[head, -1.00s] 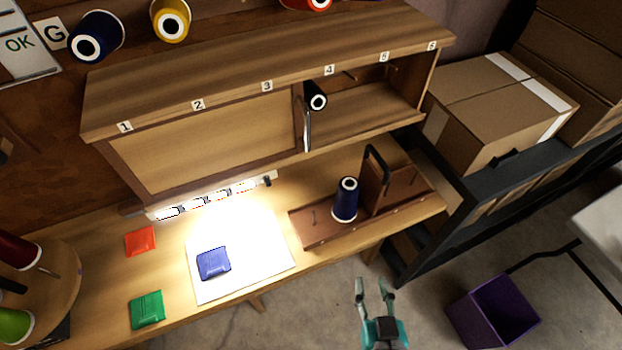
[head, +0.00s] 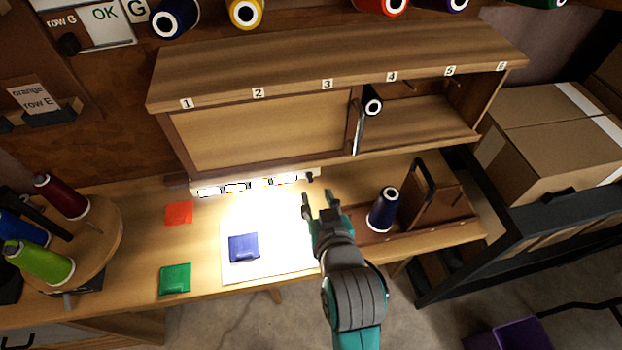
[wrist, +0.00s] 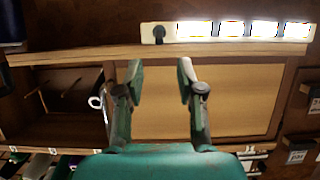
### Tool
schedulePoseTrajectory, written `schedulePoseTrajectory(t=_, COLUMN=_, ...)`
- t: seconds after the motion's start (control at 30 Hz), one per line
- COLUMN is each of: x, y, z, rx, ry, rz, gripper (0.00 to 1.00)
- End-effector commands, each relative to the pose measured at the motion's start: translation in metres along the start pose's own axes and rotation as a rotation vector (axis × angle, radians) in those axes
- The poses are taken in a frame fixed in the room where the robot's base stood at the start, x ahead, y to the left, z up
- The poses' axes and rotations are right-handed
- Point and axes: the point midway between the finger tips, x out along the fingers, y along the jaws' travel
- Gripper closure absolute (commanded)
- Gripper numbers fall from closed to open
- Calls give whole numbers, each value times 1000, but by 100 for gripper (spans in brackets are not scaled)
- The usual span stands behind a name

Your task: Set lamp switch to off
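The lamp (head: 252,186) is a white strip under the front of the wall cabinet, with several glowing segments, and it lights the table brightly. Its small dark switch (head: 310,177) sits at the strip's right end. In the wrist view, which looks upside down, the lamp (wrist: 205,32) is at the top and the switch (wrist: 159,32) at its left end. My gripper (head: 319,200) is open and empty, just below and in front of the switch in the head view. In the wrist view the gripper (wrist: 159,68) has its fingertips apart, lined up with the switch, not touching it.
A navy spool (head: 383,212) stands on a brown rack right of my gripper. Blue (head: 244,247), green (head: 175,279) and red (head: 179,212) packets lie left.

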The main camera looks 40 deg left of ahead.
Motion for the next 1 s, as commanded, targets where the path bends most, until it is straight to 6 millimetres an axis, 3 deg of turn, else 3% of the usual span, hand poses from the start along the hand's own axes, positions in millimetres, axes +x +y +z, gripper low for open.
schedulePoseTrajectory(t=0.2, x=40, y=0, z=0, rx=0, ry=-1, rz=0, gripper=62)
schedulePoseTrajectory(t=0.4, x=68, y=0, z=0, rx=0, ry=0, rz=1, gripper=62)
schedulePoseTrajectory(t=0.6, x=80, y=0, z=0, rx=0, ry=0, rz=1, gripper=62)
schedulePoseTrajectory(t=0.87, x=82, y=0, z=0, rx=0, ry=0, rz=1, gripper=62)
schedulePoseTrajectory(t=0.9, x=81, y=0, z=0, rx=0, ry=0, rz=1, gripper=65)
schedulePoseTrajectory(t=1.0, x=81, y=0, z=0, rx=0, ry=0, rz=1, gripper=90)
